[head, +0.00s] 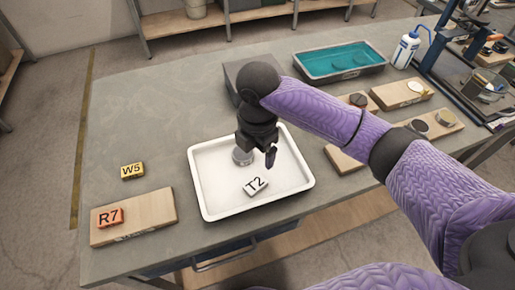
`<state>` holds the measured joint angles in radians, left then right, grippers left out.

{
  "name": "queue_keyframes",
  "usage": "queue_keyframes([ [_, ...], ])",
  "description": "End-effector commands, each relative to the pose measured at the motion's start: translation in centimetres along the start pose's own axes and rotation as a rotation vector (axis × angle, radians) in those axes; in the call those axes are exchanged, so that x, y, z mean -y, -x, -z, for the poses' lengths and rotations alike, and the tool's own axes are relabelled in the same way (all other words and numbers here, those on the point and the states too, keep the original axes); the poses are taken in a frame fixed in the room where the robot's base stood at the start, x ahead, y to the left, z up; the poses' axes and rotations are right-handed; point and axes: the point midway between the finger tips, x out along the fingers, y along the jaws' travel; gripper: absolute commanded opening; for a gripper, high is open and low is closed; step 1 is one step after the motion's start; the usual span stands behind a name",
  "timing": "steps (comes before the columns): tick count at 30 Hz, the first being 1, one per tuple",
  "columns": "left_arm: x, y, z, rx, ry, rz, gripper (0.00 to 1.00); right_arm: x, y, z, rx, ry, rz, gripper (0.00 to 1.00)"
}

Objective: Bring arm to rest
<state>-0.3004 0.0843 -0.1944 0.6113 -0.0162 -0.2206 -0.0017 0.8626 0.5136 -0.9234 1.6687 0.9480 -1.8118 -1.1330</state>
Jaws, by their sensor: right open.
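My right arm, in a purple sleeve, reaches in from the right over the table. My right gripper (257,154) is open and points down over the back part of the white tray (205,190). A small grey round piece (242,157) shows just below it in the tray, partly hidden by the gripper; I cannot tell whether they touch. A white block marked T2 (256,187) lies in the tray, in front of the gripper and apart from it. My left gripper is out of view.
An orange block R7 (110,217) sits on a wooden board (155,212); a yellow block W5 (132,170) lies behind it. A dark box (235,75), teal-lined bin (340,62), white bottle (404,50) and wooden boards (390,97) stand behind and right. The table's left back is clear.

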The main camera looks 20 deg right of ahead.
Motion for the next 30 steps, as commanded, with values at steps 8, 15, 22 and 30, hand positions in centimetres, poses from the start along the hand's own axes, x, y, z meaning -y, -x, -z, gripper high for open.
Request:
queue_keyframes([
  [8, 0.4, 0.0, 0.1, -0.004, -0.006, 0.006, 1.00, 0.5, -1.1, 1.5, -0.030, -0.044, -0.018, 0.83],
  [15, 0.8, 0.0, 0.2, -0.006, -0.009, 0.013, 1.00, 4.8, -5.3, 8.3, -0.251, -0.614, -0.159, 0.83],
  [22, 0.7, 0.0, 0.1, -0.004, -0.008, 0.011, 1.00, 9.9, -6.5, 7.8, -0.305, -1.198, -0.209, 0.83],
  [30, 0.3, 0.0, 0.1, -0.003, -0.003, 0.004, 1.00, 17.3, -6.8, 4.7, -0.195, -1.753, -0.262, 0.83],
])
